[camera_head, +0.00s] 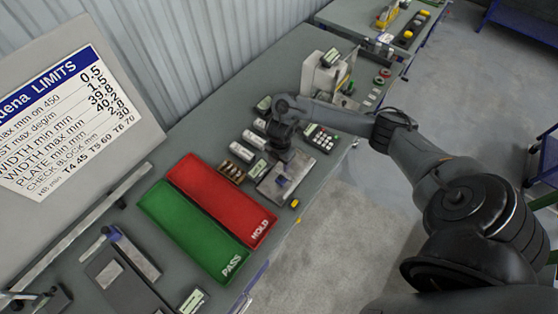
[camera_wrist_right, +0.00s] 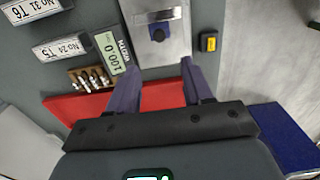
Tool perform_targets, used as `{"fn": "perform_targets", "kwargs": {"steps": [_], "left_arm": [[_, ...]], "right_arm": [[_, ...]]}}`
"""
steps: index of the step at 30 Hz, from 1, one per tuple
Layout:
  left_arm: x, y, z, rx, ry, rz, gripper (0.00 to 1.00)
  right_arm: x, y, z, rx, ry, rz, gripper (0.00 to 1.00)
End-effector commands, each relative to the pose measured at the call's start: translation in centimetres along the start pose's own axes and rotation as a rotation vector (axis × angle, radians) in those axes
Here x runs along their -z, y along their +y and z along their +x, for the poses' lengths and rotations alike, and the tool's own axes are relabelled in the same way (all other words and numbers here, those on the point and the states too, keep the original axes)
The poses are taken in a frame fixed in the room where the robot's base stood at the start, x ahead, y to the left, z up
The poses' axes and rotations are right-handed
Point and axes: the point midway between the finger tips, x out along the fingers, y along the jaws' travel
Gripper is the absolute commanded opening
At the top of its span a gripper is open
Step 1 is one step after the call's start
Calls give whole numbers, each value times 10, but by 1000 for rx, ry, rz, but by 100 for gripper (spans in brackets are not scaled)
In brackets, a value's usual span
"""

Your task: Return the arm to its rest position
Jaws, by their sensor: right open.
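My right arm (camera_head: 415,158) reaches in from the lower right over the grey table. My right gripper (camera_wrist_right: 160,75) is open, with its two dark fingers apart and nothing seen between them. In the head view the gripper (camera_head: 285,157) points down above the table, near the metal plate with a blue part (camera_head: 287,180), just beyond the red HOLD tray. In the wrist view the metal plate (camera_wrist_right: 172,45) lies ahead of the fingertips. My left gripper is not in view.
The red HOLD tray (camera_head: 222,200) and green PASS tray (camera_head: 190,232) lie side by side, seemingly empty. Open floor (camera_head: 350,220) lies right of the table edge.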

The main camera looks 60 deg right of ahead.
Motion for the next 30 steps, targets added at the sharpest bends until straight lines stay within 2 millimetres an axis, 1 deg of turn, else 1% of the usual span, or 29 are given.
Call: {"fn": "perform_targets", "kwargs": {"steps": [5, 8, 11, 14, 15, 17, 18, 20, 21, 23, 24, 26, 27, 29, 30], "left_arm": [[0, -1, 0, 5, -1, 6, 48], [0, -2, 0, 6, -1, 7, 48], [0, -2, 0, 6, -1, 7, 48], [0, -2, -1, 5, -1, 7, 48], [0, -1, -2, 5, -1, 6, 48], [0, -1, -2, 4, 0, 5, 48], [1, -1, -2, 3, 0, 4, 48], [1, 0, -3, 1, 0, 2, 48], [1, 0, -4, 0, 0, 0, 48], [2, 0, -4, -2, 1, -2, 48], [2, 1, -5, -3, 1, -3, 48], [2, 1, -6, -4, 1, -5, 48], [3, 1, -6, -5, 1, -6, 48], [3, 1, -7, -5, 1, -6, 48], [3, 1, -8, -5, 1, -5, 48]], "right_arm": [[0, -1, 1, 2, 0, 0, 50], [0, -10, 8, 20, 0, -1, 50], [7, -31, 26, 64, 10, -6, 50], [28, -66, 54, 131, 43, -15, 50], [41, -83, 66, 160, 66, -22, 50], [69, -110, 82, 196, 111, -38, 50], [91, -128, 91, 213, 149, -44, 50], [130, -151, 102, 216, 216, -43, 50], [158, -165, 106, 207, 260, -33, 50], [202, -181, 108, 173, 324, -3, 50], [230, -190, 106, 141, 365, 32, 50], [269, -195, 95, 78, 417, 108, 50], [289, -195, 84, 31, 444, 176, 50], [310, -190, 63, -44, 471, 307, 50], [315, -184, 45, -94, 475, 413, 50]]}}
